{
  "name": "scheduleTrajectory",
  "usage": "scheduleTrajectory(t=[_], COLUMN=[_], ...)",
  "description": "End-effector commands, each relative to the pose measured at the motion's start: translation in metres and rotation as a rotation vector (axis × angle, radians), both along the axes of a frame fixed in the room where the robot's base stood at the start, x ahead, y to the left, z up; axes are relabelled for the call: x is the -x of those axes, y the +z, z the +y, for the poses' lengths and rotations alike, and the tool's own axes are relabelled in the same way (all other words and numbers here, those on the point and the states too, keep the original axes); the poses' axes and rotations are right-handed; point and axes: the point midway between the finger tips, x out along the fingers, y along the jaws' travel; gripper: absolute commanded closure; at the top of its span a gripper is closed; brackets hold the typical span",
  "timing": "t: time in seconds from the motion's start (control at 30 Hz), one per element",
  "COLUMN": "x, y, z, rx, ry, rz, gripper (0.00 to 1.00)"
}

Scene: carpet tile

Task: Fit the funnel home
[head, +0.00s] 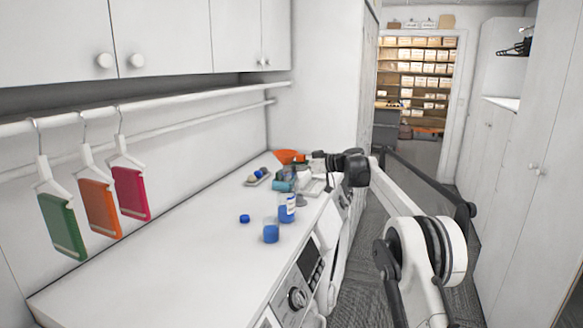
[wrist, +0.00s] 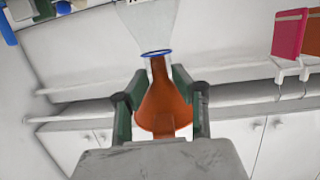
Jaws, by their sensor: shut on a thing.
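My gripper (wrist: 159,80) is shut on the orange funnel (wrist: 165,104), with one dark green finger on each side of it. The wrist view is upside down, so the funnel's wide mouth is up and its narrow end points down. A clear flared vessel (wrist: 150,22) with a blue rim (wrist: 157,53) lies directly beyond the narrow end. The narrow end appears to meet the rim; I cannot tell whether it is inside or only in front. The funnel (head: 289,156) also shows in the head view at the counter's far end, beside my gripper (head: 316,160).
A blue-labelled bottle (head: 287,208), a blue beaker (head: 271,231) and a blue cap (head: 244,218) stand nearer on the white counter (head: 170,250). A small tray (head: 257,177) holds small items. A teal object (head: 284,181) lies close by. The near counter is clear.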

Motion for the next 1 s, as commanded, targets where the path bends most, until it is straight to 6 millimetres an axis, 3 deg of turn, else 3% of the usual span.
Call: scheduleTrajectory(t=[0.6,0.63,0.77,1.0], x=[0.000,0.000,0.000,0.000], y=[-0.014,-0.013,-0.013,-0.013], z=[0.000,0.000,0.000,0.000], rx=[0.001,0.001,0.001,0.000], ry=[0.000,0.000,0.000,0.000], rz=[0.000,0.000,0.000,0.000], gripper=[0.93,0.71,0.54,0.53])
